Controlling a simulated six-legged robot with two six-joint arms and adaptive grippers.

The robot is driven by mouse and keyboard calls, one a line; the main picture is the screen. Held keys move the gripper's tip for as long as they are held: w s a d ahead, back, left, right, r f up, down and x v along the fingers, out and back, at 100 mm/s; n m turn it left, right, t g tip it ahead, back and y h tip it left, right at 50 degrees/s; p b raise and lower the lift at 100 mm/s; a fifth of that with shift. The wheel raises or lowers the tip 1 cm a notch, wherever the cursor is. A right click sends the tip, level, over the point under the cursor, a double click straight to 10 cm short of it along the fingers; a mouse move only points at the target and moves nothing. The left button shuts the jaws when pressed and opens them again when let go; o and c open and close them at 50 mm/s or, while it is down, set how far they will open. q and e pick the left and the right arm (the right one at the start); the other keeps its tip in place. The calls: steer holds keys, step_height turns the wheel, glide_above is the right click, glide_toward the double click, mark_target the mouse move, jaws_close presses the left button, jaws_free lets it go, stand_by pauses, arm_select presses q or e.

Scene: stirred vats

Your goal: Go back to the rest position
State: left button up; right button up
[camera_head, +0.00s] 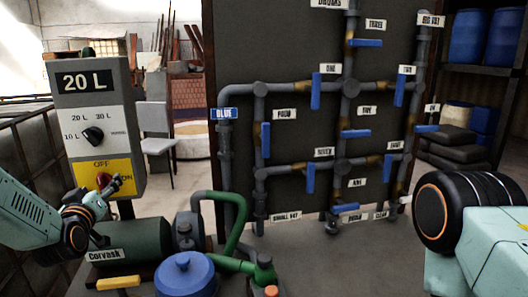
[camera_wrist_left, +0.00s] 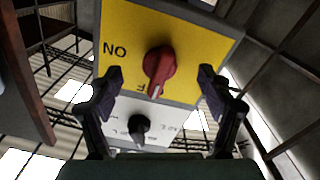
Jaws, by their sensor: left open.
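My left gripper (camera_head: 117,184) is in front of the control box at the left of the head view, close to the red knob (camera_head: 103,180) on its yellow OFF panel. In the left wrist view the left gripper (camera_wrist_left: 160,78) is open. The red knob (camera_wrist_left: 158,66) shows between and beyond its two fingers, with nothing held. The knob's pointer is toward the partly hidden OFF mark. The black selector knob (camera_wrist_left: 139,127) is on the white panel. My right gripper is out of view; only part of that arm shows at the right.
The control box (camera_head: 90,75) reads 20 L. A green Corvask pump (camera_head: 130,242) and a blue lidded vessel (camera_head: 184,275) stand below. The pipe board (camera_head: 290,55) with several blue valve handles fills the middle. Shelves with blue drums (camera_head: 468,36) stand at the right.

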arm_select(q)
steer(key=shift+m, duration=0.8)
